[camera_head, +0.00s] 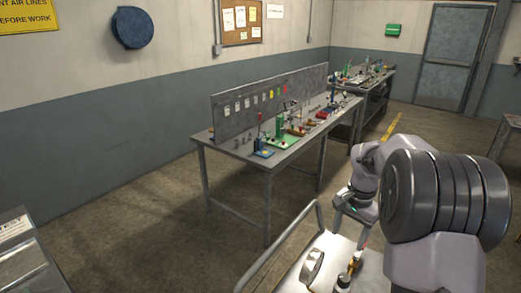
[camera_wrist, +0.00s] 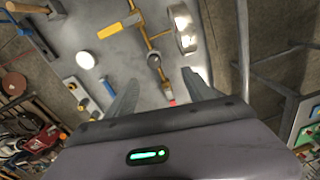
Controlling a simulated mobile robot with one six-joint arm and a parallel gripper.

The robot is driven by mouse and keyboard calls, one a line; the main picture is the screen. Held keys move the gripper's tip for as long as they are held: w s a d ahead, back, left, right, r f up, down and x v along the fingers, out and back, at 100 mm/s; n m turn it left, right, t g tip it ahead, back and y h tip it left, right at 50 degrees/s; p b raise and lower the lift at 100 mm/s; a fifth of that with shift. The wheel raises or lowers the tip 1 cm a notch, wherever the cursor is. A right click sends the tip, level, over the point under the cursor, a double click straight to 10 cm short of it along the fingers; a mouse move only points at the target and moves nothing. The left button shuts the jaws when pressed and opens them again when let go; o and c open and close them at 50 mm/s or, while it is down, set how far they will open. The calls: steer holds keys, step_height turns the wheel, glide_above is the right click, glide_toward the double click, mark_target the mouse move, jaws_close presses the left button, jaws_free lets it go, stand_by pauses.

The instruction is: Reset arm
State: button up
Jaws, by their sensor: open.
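My gripper (camera_wrist: 160,80) is open in the wrist view, its two dark fingers apart with nothing held between them. Its fingers point over a grey work surface (camera_wrist: 120,60) with several parts. A brass-coloured pipe piece with a round fitting (camera_wrist: 153,60) lies beyond and between the fingertips. A silver ring (camera_wrist: 184,42) lies beyond the right finger. In the head view my gripper (camera_head: 350,222) hangs low over a pale cart top (camera_head: 300,270) at the lower right. My arm is bent and hides part of the cart.
A long workbench (camera_head: 238,150) with a tool panel (camera_head: 230,118) and several small parts stands mid-view. Another bench (camera_head: 378,84) stands behind it. The cart has a raised rail (camera_head: 280,243). Open floor (camera_head: 130,230) lies left of the workbench.

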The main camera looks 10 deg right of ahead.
steer(key=s+a+r+n+t+b, duration=0.2)
steer(key=s+a+r, duration=0.2)
steer(key=s+a, duration=0.45)
steer(key=s+a+r+n+t+b, duration=0.1)
steer(key=s+a+r+n+b, duration=0.25)
steer(key=a, duration=0.75)
steer(key=s+a+f+t+y, duration=0.1)
steer(key=s+a, duration=0.2)
steer(key=s, duration=0.3)
steer(key=s+a+f+n+t+y+b, duration=0.1)
steer(key=s+a+f, duration=0.1)
steer(key=s, duration=0.4)
steer(key=shift+s+a+f, duration=0.2)
steer(key=shift+a, duration=0.35)
steer(key=shift+n, duration=0.25)
